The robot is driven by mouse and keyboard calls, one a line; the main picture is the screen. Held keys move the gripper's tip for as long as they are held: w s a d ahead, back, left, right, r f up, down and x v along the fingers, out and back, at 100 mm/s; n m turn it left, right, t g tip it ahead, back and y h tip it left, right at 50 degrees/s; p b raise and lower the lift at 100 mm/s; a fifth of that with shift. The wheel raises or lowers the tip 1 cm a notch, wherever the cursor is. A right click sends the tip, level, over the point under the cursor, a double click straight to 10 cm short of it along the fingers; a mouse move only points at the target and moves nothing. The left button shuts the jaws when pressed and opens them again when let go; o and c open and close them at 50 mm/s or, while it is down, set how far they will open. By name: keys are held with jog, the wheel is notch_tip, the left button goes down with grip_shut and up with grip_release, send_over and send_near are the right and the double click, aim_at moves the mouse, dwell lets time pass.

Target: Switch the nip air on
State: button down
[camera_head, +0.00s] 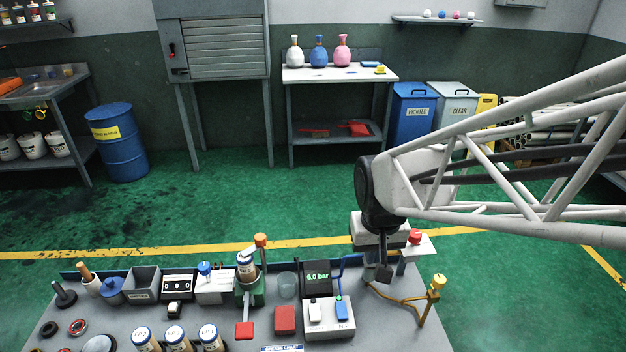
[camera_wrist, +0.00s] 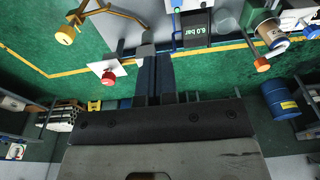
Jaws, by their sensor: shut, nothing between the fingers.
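A pale switch box (camera_head: 329,323) stands at the front right of the grey bench. It carries a white switch (camera_head: 314,309) on the left and a blue switch (camera_head: 341,307) on the right, above a label that seems to read "Nip". I cannot tell either switch's position. Behind it a dark gauge (camera_head: 317,277) reads 6.0 bar; the gauge also shows in the wrist view (camera_wrist: 195,29). My gripper (camera_head: 384,274) is shut and empty, pointing down behind and right of the box, apart from it. Its fingers show in the wrist view (camera_wrist: 147,52).
A red button on a white box (camera_head: 415,238) stands close right of my gripper. A yellow-knobbed bent rod (camera_head: 437,284) rises at the bench's right edge. A blue pipe (camera_head: 348,264) runs by the gauge. A clear cup (camera_head: 287,285) and red block (camera_head: 284,320) lie left.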

jog(key=g, duration=0.1)
send_over(342, 305)
notch_tip(342, 305, down, 11)
jog(key=shift+f, duration=0.2)
jog(key=shift+f, duration=0.1)
jog(key=shift+f, duration=6.9)
